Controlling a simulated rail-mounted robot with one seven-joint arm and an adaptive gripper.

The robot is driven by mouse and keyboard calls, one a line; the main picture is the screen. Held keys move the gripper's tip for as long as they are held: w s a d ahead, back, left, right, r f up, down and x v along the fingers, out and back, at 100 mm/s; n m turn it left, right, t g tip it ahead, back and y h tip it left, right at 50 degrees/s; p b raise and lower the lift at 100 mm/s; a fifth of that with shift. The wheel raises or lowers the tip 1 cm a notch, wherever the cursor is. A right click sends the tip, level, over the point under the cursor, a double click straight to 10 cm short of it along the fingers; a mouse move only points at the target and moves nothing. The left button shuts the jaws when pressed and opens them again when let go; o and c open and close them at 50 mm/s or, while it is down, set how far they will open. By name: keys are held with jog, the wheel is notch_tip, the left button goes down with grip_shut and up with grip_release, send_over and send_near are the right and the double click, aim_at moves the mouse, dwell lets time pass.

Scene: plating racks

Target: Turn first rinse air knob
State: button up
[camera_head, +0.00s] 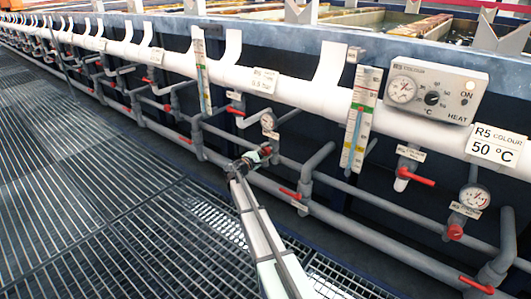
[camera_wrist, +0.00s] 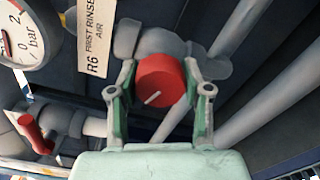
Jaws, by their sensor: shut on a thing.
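The first rinse air knob (camera_wrist: 160,84) is a round red knob with a pale slanted line on its face, on a grey valve body. The label beside it (camera_wrist: 97,38) reads "R6 FIRST RINSE AIR". My gripper (camera_wrist: 160,76) is shut on the knob, with one green-padded finger on each side of it. In the head view my gripper (camera_head: 258,157) is at the pipework below a small gauge, and there it largely hides the knob.
A pressure gauge (camera_wrist: 25,30) marked in bar is at the upper left of the wrist view. A red valve handle (camera_wrist: 32,133) is at the lower left. Grey pipes run close around the knob. In the head view, the grating floor (camera_head: 90,190) to the left is clear.

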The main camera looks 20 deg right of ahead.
jog(key=o, duration=1.2)
jog(key=shift+w+d, duration=0.1)
jog(key=shift+c, duration=0.2)
jog(key=v, duration=1.2)
